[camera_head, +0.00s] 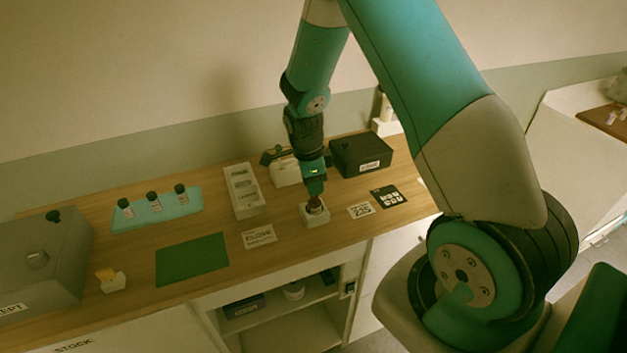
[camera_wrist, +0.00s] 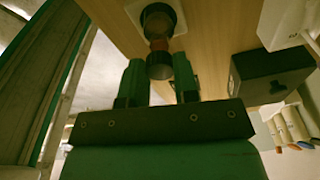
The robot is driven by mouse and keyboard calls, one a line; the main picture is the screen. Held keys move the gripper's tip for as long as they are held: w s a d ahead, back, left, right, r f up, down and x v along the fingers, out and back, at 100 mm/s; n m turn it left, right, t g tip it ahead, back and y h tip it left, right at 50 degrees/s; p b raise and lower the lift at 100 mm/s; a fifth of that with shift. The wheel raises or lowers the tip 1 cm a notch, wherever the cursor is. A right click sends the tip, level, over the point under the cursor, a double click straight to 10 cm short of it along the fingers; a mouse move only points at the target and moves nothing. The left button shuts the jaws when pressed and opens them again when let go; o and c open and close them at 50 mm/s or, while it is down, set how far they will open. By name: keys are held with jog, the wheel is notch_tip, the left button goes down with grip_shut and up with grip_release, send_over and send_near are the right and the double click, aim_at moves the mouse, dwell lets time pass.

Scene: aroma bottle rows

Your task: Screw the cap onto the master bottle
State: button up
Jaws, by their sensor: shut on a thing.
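The master bottle (camera_wrist: 157,44) appears as a small amber-brown body standing in a white block holder (camera_head: 315,219). My gripper (camera_head: 316,195) points down right above the holder. In the wrist view its two green fingers (camera_wrist: 158,76) are on either side of a dark cap (camera_wrist: 159,66), and they are shut on it. The cap is in line with the bottle top. I cannot tell whether the cap is seated on the threads or only touching.
Left of the holder are a label card (camera_head: 259,237), a white bin (camera_head: 243,192), a green mat (camera_head: 192,259) and a teal tray (camera_head: 140,222) with three dark-capped bottles. A black box (camera_head: 361,155) stands behind right. Cards (camera_head: 361,210) lie right of the holder.

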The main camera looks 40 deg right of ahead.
jog(key=shift+f+b, duration=1.4)
jog(key=shift+f, duration=0.1)
dwell(2.3)
dwell(0.4)
jog(key=o, duration=1)
jog(key=shift+c, duration=0.2)
jog(key=shift+c, duration=0.3)
jog(key=shift+r+p, duration=2.45)
jog(key=shift+r, duration=1.05)
